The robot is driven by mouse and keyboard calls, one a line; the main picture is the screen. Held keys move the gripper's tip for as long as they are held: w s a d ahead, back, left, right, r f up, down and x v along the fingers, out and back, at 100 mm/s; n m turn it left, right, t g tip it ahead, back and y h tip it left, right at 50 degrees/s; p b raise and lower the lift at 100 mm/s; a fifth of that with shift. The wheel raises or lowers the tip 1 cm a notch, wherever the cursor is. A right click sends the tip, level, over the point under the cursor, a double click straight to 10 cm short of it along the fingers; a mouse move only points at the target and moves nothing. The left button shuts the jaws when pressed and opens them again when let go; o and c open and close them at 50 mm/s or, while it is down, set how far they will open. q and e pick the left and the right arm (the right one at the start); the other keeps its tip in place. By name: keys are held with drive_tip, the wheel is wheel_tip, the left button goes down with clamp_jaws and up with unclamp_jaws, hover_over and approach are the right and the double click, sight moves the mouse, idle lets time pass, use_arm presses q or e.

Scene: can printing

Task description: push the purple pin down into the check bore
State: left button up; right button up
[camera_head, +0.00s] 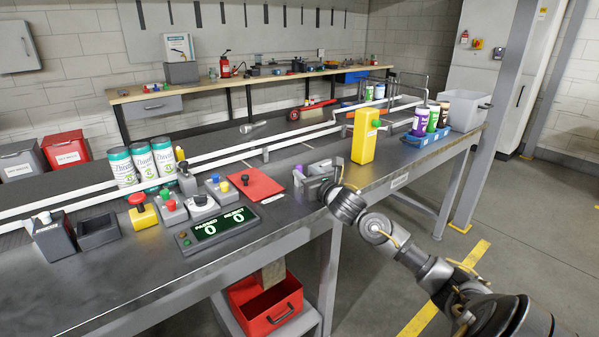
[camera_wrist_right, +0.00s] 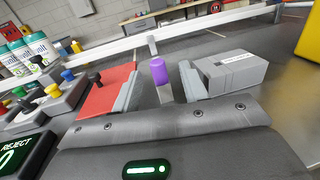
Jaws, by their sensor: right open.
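The purple pin (camera_head: 299,174) stands near the front edge of the bench, at the left of my right gripper (camera_head: 321,182) in the head view. In the right wrist view the purple pin (camera_wrist_right: 158,71) shows a rounded purple top on a grey lower part. It appears between the two spread fingers of my right gripper (camera_wrist_right: 160,90), with gaps on both sides. A grey block with a white label (camera_wrist_right: 235,70) sits just right of the pin, partly behind the right finger. The bore itself is not clearly visible. My left gripper is out of view.
A red mat (camera_head: 257,184) with a black knob lies left of the gripper. A yellow post (camera_head: 364,137) stands to the right. A counter display (camera_head: 216,229), several button boxes and white-green cans (camera_head: 142,163) stand further left. A white rail (camera_head: 235,148) runs behind.

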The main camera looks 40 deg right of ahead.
sight(301, 169)
drive_tip(key=w, duration=0.4)
drive_tip(key=shift+w+d+f+p, duration=0.1)
drive_tip(key=shift+w+d+p, duration=0.15)
drive_tip(key=shift+w+p, duration=0.15)
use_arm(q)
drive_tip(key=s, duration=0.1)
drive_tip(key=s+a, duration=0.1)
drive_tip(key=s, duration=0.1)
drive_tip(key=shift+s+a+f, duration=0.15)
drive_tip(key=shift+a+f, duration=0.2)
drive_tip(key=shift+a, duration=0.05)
use_arm(e)
clamp_jaws()
